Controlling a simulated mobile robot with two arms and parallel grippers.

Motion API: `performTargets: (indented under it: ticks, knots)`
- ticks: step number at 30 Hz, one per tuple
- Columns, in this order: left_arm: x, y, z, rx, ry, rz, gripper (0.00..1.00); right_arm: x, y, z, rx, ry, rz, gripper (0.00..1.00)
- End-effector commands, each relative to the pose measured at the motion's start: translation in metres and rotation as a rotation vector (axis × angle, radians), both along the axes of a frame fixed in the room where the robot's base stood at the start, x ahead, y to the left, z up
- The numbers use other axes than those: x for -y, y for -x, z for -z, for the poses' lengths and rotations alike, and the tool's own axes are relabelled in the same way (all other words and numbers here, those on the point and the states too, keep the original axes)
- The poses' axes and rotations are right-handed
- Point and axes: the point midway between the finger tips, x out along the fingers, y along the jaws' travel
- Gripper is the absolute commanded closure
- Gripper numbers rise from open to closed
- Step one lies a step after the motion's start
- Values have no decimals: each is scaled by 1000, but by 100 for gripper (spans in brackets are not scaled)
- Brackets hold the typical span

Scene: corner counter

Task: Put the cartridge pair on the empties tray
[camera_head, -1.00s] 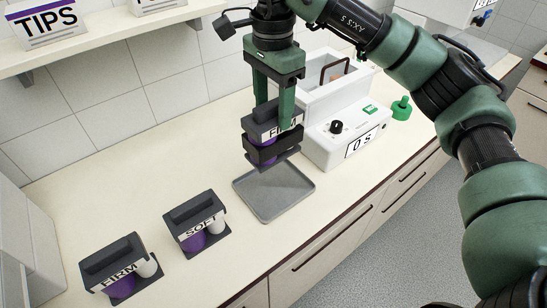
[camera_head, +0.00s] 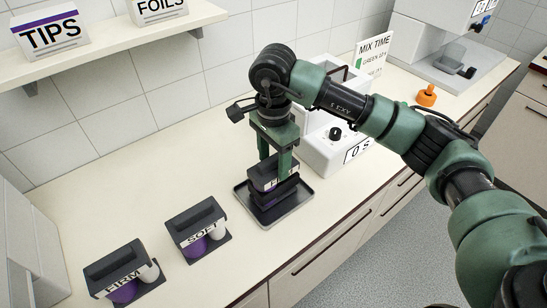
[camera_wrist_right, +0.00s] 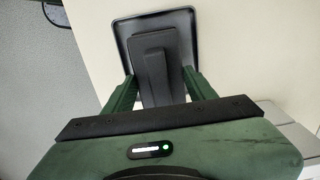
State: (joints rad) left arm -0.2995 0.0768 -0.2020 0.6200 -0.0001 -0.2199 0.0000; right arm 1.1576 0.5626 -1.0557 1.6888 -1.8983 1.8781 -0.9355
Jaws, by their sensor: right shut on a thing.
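My right gripper (camera_head: 277,162) is shut on a dark cartridge pair (camera_head: 268,178), whose label is partly hidden by the fingers. The pair is upright within the outline of the grey empties tray (camera_head: 247,206), at or just above its floor; I cannot tell if it touches. In the right wrist view the pair's dark top (camera_wrist_right: 158,75) lies between the fingers (camera_wrist_right: 158,88), with the tray rim (camera_wrist_right: 122,38) around its far end. Two other cartridge pairs stand to the left: one marked SOFT (camera_head: 198,228) and one marked FIRM (camera_head: 122,272). My left gripper is not in view.
A white mixing device (camera_head: 325,152) reading 0 s stands just right of the tray. An orange knobbed piece (camera_head: 427,95) and a MIX TIME sign (camera_head: 372,55) are farther back. A shelf (camera_head: 100,45) overhangs the left. Counter behind the tray is clear.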

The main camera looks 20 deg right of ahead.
Motion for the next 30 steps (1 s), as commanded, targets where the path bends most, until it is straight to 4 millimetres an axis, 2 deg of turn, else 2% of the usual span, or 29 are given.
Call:
performTargets:
  ticks: [6, 7, 9, 22, 26, 30]
  knots:
    - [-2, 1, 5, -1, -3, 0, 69, 0, -1, 3, 2, -1, 0, 100]
    - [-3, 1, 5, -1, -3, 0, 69, 0, 0, 3, 0, 1, 0, 41]
    - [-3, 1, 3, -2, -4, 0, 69, 0, 0, 2, 0, 0, 0, 22]
    - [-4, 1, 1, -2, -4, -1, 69, 0, -1, -4, 2, -1, 0, 22]
    - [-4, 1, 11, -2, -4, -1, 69, 0, -2, -23, 6, 0, -1, 22]
    - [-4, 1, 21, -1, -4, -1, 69, -1, -2, -55, 7, -1, 0, 22]
